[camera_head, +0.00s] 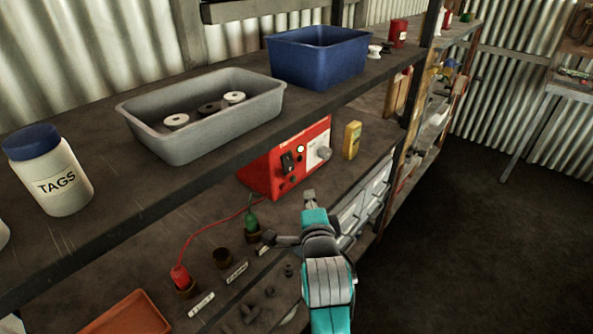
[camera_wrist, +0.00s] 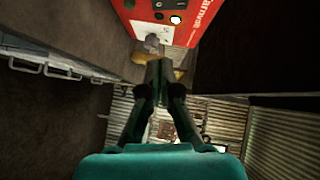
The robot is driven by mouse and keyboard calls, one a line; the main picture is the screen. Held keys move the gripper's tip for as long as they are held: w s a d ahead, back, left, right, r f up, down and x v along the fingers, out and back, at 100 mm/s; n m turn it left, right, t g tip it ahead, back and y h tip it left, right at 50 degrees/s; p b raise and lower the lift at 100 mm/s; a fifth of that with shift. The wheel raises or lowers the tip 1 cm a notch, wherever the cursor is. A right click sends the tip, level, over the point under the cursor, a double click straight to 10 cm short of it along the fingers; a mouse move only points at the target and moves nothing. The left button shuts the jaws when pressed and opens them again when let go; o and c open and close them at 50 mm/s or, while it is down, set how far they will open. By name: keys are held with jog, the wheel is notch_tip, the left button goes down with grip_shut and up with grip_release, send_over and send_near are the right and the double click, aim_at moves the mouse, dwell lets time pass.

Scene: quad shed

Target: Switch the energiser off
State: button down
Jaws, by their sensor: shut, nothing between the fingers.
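The energiser (camera_head: 262,176) is a red box on the lower shelf, its front face toward me. It carries a black switch (camera_head: 288,162), a pale round lamp (camera_head: 300,149) and a grey knob (camera_head: 324,153). I cannot tell which way the switch is set. My gripper (camera_head: 309,194) is shut and empty, in front of the energiser and a little below its face. In the wrist view the shut fingertips (camera_wrist: 160,64) point toward the energiser's face (camera_wrist: 200,10), apart from it, with the grey knob (camera_wrist: 152,41) just beyond them.
A red plug (camera_head: 180,277) and a green plug (camera_head: 250,222) stand in labelled sockets left of my gripper; a red wire runs from the red plug toward the energiser. A yellow device (camera_head: 352,140) stands right of the energiser. The upper shelf (camera_head: 110,108) overhangs it. Drawers (camera_head: 365,205) lie below.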

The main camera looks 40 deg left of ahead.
jog(key=shift+a, duration=0.1)
send_near(293, 166)
jog(key=w, duration=0.4)
jog(key=shift+w+a+f, duration=0.1)
jog(key=shift+a+f, duration=0.05)
jog(key=shift+a, duration=0.5)
jog(key=shift+w+a+f, duration=0.1)
jog(key=shift+a+f, duration=0.1)
jog(key=shift+a, duration=0.45)
jog(key=shift+w+a+f, duration=0.1)
jog(key=shift+a+f, duration=0.05)
jog(key=shift+a, duration=0.45)
jog(key=shift+a, duration=0.1)
